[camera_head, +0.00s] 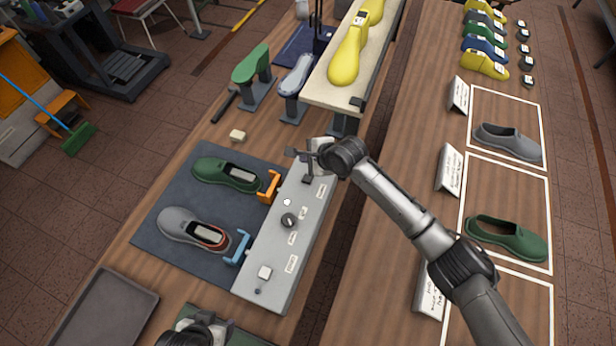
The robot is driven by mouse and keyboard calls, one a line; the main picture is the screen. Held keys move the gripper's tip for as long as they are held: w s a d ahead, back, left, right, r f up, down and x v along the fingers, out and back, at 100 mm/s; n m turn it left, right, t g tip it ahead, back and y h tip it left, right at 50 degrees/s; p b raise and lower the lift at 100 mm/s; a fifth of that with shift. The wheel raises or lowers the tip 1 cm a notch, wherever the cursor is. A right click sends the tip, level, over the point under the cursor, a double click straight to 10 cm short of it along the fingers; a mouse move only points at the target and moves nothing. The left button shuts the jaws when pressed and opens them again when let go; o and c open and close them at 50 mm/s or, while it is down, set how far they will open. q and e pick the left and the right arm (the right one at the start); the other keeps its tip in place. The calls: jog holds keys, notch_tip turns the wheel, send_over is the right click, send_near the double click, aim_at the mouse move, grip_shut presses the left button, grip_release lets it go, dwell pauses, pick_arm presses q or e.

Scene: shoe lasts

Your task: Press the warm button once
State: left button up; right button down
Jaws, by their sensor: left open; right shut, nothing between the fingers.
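A grey control box (272,250) lies along the bench with small labels too small to read. On it are a white square button (265,272), a dark round knob (289,219) and a small white round piece (287,202). I cannot tell from the labels which is the warm button. My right gripper (304,156) is shut and empty over the far end of the box, apart from the square button at the near end. What lies right under it is partly hidden. My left gripper (205,330) is at the bottom edge, mostly cut off, and open.
A green shoe (227,174) and a grey shoe (194,229) lie on the dark mat (160,248), beside an orange clamp (270,187) and a blue clamp (238,248). An empty tray (103,315) is at lower left. A yellow last (345,60) stands beyond the box.

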jog(key=shift+m, duration=1)
jog(key=b, duration=0.8)
send_over(307, 180)
notch_tip(307, 180, down, 7)
jog(key=shift+r, duration=0.15)
jog(key=shift+f, duration=1)
